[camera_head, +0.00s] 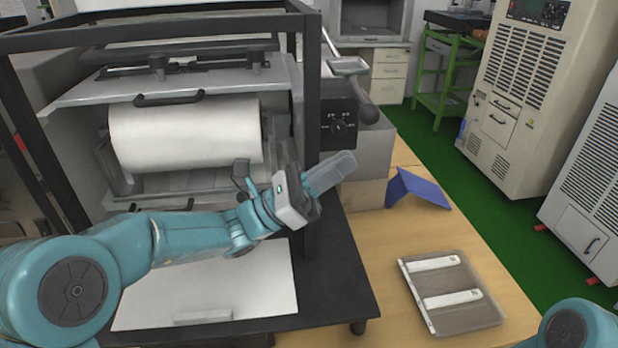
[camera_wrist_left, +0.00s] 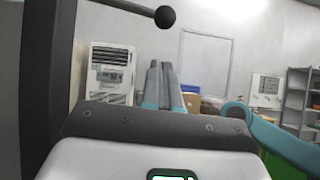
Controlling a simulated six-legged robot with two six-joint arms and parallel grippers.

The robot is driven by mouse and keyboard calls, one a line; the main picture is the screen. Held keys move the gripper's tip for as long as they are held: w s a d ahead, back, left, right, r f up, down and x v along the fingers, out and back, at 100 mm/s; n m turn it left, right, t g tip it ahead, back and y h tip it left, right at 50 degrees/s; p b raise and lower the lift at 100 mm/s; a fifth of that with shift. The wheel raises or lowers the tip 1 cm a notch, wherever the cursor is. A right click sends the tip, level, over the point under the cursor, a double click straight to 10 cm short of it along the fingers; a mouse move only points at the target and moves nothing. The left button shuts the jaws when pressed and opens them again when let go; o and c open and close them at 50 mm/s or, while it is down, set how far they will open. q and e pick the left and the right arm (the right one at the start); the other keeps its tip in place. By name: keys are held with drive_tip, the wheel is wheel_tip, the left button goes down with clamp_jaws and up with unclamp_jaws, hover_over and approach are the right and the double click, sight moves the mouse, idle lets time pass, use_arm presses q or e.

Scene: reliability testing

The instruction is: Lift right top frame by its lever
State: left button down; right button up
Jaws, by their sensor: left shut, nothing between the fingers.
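The machine has a black frame (camera_head: 312,95) around a white roller (camera_head: 185,133). A lever with a dark ball end (camera_head: 368,113) sticks out at the machine's right side, near a grey bracket (camera_head: 348,66). In the left wrist view a dark rod with a ball (camera_wrist_left: 165,16) shows at the top. My left gripper (camera_head: 343,163) is shut and empty, below the lever and just right of the black post, apart from the ball. Its closed fingers also show in the left wrist view (camera_wrist_left: 161,70). My right gripper is not in view.
A black control box with a dial (camera_head: 338,128) sits behind my left gripper. A blue folded piece (camera_head: 418,188) and a tray with two white bars (camera_head: 475,318) are on the wooden table (camera_head: 400,240). The table between them is clear.

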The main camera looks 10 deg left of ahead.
use_arm(q)
drive_tip(key=r, duration=0.2)
drive_tip(key=d+r+p, duration=0.1)
drive_tip(key=r, duration=0.1)
drive_tip(key=shift+w+d+r, duration=0.15)
drive_tip(key=shift+d+r, duration=0.05)
